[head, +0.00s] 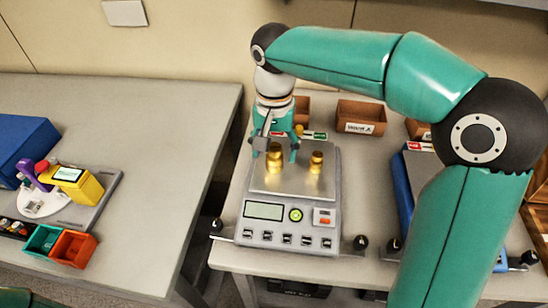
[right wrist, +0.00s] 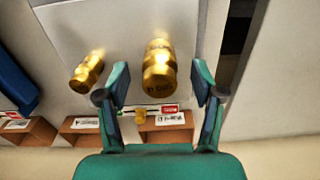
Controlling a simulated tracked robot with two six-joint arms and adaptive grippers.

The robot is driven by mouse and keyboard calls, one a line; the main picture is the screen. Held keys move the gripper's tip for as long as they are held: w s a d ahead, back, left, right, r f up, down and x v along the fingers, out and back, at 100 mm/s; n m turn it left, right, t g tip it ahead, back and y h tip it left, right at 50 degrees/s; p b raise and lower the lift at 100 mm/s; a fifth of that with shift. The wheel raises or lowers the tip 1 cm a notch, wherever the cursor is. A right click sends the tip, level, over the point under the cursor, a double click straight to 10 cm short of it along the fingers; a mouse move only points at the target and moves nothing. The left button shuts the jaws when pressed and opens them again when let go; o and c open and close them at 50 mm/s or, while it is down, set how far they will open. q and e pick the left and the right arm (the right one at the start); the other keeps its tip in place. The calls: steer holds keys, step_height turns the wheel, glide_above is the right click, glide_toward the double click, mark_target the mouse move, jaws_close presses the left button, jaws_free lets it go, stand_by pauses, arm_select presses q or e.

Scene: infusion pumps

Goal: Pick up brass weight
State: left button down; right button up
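A larger brass weight (head: 274,158) stands upright on the steel pan of the scale (head: 328,190). A second, smaller-looking brass weight (head: 316,163) stands to its right on the pan. My right gripper (head: 279,156) points down over the pan, its fingers on either side of the larger weight. In the right wrist view that larger weight (right wrist: 159,72) lies between the open fingertips (right wrist: 161,75), with a gap on each side. The other weight (right wrist: 87,73) is outside the left finger. A small brass piece (right wrist: 140,117) shows near the bins. My left gripper is out of view.
Open brown bins (head: 361,117) with labels stand behind the scale. A blue-sided device (head: 403,195) stands right of it, partly behind my right arm. A separate table at left holds a yellow device (head: 80,186) and small green and orange bins (head: 73,248).

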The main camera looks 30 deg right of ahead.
jaws_close()
steer(key=shift+r, duration=0.15)
